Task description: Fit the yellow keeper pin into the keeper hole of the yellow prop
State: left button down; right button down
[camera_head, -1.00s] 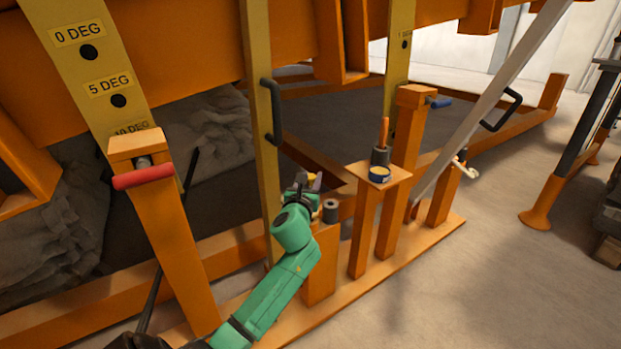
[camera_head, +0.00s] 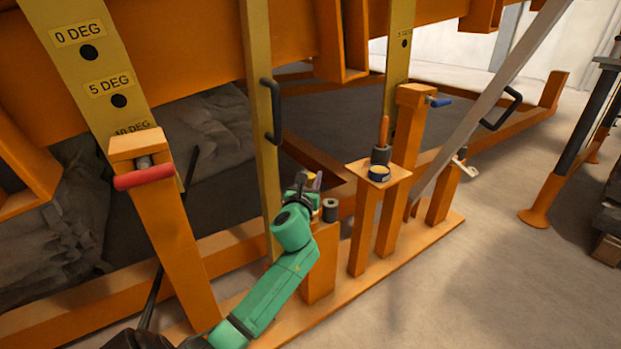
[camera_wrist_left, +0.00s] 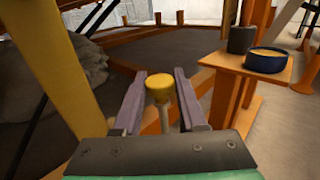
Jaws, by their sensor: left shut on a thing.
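The yellow keeper pin shows its round yellow head (camera_wrist_left: 160,86) and pale shank between the fingers of my left gripper (camera_wrist_left: 160,103) in the left wrist view. The jaws are shut on it. In the head view the left gripper (camera_head: 309,183) is small, just right of the yellow prop, and the pin's head (camera_head: 311,175) shows at its tips. The yellow prop (camera_head: 262,150) is a flat upright bar with a black handle (camera_head: 272,112); it also shows at left in the left wrist view (camera_wrist_left: 50,55). I cannot make out its keeper hole. My right gripper is out of view.
A black cylinder (camera_head: 330,210) is just right of my gripper. An orange stand (camera_head: 398,170) holds a dark cup with an orange-handled tool and a blue tin (camera_head: 379,174). An orange post with a red handle (camera_head: 143,177) stands left.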

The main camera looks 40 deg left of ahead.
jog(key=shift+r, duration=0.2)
pick_arm(q)
jog(key=shift+f, duration=0.45)
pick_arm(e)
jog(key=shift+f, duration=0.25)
pick_arm(q)
jog(key=shift+f+b, duration=0.3)
jog(key=shift+b, duration=0.2)
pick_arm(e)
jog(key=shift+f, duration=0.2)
pick_arm(q)
jog(key=shift+f, duration=0.35)
jog(key=shift+f+b, duration=0.2)
jog(key=shift+b, duration=0.2)
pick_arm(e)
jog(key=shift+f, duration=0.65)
pick_arm(q)
jog(key=shift+f, duration=0.1)
